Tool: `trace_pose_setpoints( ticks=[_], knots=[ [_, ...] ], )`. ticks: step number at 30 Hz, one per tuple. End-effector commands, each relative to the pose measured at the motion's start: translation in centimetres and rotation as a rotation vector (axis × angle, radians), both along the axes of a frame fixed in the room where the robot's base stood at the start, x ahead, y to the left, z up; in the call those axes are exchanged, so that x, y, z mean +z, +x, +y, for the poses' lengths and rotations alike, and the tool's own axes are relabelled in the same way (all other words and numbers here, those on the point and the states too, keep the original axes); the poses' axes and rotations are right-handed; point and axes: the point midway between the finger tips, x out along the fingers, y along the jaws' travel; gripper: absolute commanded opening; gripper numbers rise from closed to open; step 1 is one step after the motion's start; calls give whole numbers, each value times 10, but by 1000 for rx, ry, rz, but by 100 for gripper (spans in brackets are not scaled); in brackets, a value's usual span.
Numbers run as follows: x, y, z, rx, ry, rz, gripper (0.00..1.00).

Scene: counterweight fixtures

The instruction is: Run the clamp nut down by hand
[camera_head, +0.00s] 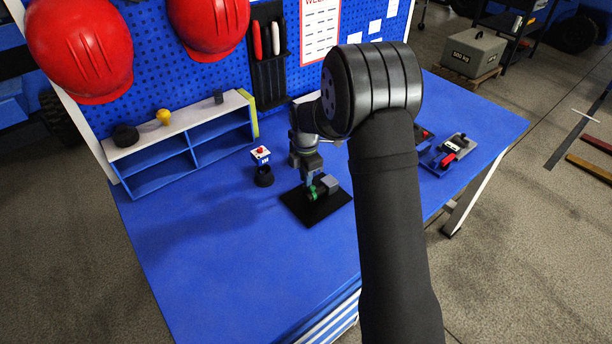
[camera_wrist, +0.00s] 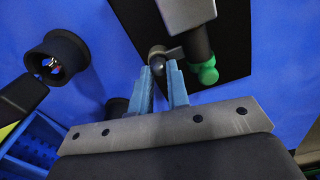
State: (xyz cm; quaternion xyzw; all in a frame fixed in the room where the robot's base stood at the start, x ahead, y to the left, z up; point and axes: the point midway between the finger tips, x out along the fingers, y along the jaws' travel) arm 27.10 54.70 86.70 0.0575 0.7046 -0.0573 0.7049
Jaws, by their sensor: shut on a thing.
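The clamp fixture stands on a black base plate (camera_head: 296,207), with a grey block (camera_head: 328,184) and a green-tipped dark rod. My gripper (camera_head: 311,180) is low over this plate, partly hidden in the head view by its own wrist. In the wrist view, the two blue fingers (camera_wrist: 161,72) close on a small grey rounded piece with a side arm, which looks like the clamp nut (camera_wrist: 158,54). The green tip (camera_wrist: 207,73) is just right of the fingers, apart from them. The grey block (camera_wrist: 186,12) is beyond. The nut's thread and seat are hidden.
A cubby shelf (camera_head: 185,148) stands at the back left. Blue trays (camera_head: 437,163) lie to the right behind my arm. The blue bench (camera_head: 235,255) is clear in front.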

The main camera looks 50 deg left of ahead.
Motion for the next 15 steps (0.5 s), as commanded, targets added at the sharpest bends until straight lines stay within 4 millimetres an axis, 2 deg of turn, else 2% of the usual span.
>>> trace_pose_setpoints(
  ticks=[15],
  knots=[
    [0, 1, 2, -478, 0, 1, 0]
  ],
)
